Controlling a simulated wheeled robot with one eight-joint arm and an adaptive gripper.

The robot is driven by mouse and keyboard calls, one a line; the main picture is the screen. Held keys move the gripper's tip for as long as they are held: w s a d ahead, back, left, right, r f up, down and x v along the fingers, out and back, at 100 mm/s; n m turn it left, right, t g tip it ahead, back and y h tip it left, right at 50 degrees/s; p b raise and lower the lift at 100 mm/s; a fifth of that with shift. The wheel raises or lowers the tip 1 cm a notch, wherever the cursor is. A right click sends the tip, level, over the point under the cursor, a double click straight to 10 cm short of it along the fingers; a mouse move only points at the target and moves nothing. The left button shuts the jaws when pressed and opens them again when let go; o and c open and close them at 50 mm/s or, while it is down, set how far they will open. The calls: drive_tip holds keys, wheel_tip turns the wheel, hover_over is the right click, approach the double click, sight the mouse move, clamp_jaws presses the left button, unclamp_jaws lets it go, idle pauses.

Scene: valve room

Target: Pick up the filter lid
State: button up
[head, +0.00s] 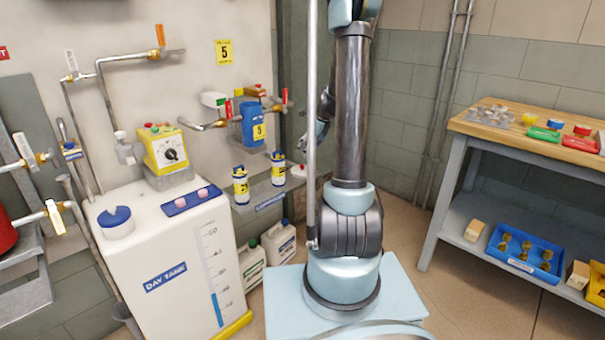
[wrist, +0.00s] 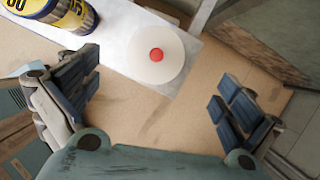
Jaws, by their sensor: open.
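The filter lid appears to be the pale round disc (wrist: 142,62) with a red knob at its centre, seen from above in the wrist view. It lies near the edge of a light grey shelf. In the head view a small white and red piece at the shelf's right end (head: 298,171) looks like the same lid, partly hidden by my arm. My gripper (wrist: 157,105) is open and empty, its two dark blue padded fingers wide apart. The lid is ahead of the fingers, between their lines, and not touched. In the head view my gripper is mostly hidden behind my arm.
A yellow-and-blue can (wrist: 65,12) stands on the shelf left of the lid, near the left finger. The head view shows cans (head: 240,186) on the wall shelf (head: 258,196), below a blue filter housing (head: 253,124) and pipes. The day tank (head: 170,255) stands left, a workbench (head: 535,142) right.

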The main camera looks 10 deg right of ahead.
sight(302, 165)
drive_tip(key=shift+x, duration=4.85)
drive_tip(key=shift+s, duration=0.15)
drive_tip(key=shift+c, duration=0.6)
drive_tip(key=c, duration=0.9)
